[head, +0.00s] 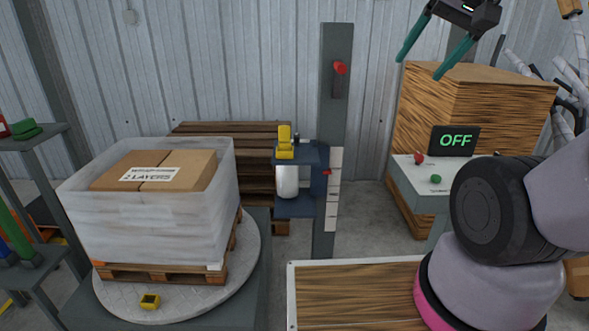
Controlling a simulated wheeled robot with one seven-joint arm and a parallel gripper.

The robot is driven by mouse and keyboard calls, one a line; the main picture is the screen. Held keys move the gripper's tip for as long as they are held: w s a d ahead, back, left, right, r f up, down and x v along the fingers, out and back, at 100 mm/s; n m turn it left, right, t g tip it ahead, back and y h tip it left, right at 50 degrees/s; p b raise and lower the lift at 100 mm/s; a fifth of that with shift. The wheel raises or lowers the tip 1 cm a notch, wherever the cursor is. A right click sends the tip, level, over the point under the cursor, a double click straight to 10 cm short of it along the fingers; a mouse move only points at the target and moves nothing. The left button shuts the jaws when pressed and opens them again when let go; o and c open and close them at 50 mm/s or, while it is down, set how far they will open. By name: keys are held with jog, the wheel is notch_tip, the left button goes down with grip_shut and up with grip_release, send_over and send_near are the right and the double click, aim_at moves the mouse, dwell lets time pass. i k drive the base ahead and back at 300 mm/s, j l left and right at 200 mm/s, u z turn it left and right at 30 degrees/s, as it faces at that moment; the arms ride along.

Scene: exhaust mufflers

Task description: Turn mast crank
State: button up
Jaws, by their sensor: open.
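The grey mast (333,115) stands upright near the middle of the head view. A crank with a red knob (340,68) and a dark arm is on its upper front, the knob at the top. A blue carriage (297,208) sits lower on the mast and holds a white roll (288,182). A yellow part (285,141) stands on top of the carriage. My gripper (420,68) is at the upper right of the picture, with its teal fingers apart and nothing between them. It is to the right of the crank and not touching it.
A wrapped pallet load (150,240) stands on a round turntable (180,303) at left. A control stand (427,190) with an OFF display (455,140) is at right, before wooden crates (470,95). A wooden-topped table (355,295) is in front. A shelf (40,133) stands far left.

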aim_at(340, 69)
jog(key=j+z, duration=0.2)
jog(key=j, duration=0.3)
jog(key=j+z, duration=0.25)
jog(key=j, duration=0.25)
jog(key=k+j+z, duration=0.2)
jog(key=j, duration=0.3)
